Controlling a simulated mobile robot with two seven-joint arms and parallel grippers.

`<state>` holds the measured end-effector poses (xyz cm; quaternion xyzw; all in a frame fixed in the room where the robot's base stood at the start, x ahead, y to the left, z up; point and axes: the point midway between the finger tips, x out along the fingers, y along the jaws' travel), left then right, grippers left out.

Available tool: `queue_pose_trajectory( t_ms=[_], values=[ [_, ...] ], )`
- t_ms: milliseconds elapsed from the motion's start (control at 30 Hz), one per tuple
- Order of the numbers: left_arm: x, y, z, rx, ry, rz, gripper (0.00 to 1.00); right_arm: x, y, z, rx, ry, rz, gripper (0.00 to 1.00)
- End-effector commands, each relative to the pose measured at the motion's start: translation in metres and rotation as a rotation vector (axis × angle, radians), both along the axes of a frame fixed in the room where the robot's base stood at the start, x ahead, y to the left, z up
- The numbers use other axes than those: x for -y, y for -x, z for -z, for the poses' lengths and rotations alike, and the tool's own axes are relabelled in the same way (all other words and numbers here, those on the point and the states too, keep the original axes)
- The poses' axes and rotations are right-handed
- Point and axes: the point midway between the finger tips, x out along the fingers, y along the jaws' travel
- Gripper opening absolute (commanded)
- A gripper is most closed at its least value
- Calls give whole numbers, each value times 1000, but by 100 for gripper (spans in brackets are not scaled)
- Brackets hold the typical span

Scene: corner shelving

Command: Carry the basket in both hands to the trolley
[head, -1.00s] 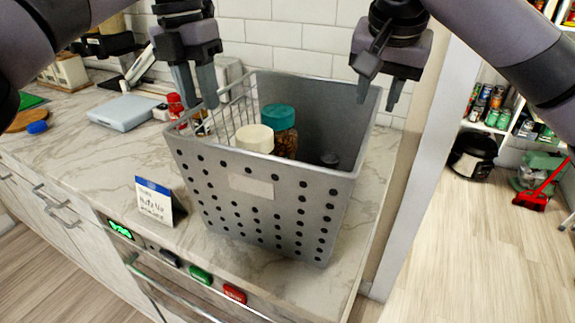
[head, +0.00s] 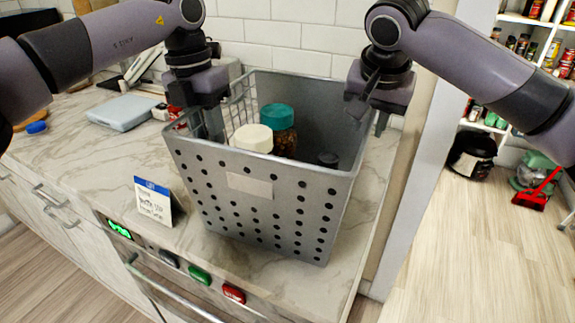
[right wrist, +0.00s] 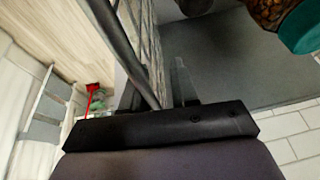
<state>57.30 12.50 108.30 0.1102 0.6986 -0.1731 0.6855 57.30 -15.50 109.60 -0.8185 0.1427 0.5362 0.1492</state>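My right gripper (head: 368,114) is at the right rim, fingers apart. In the right wrist view the basket's rim (right wrist: 128,52) runs between the fingers, with a gap visible; the teal-lidded jar shows at top right. No trolley is in view.
A small sign (head: 154,201) stands left of the basket on the counter (head: 90,165). A scale (head: 124,111) lies behind it. Buttons (head: 200,275) line the counter front. At right are open floor (head: 455,250), a black cooker (head: 472,155) and a red brush (head: 537,190).

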Motion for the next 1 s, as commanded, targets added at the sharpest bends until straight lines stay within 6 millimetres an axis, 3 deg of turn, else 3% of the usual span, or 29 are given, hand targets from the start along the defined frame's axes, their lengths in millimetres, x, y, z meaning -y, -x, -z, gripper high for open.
queue_pose_trajectory(
  t_ms=[33,67,100,1000],
  values=[
    [0,0,0,0,0,0,10,0,0,0,0,0,0,10],
    [0,0,0,0,0,0,0,0,0,0,0,0,0,0],
    [0,0,0,0,0,0,0,0,0,0,0,0,0,0],
    [-1,0,-1,1,0,-1,0,0,0,-1,-1,0,0,0]
  ],
)
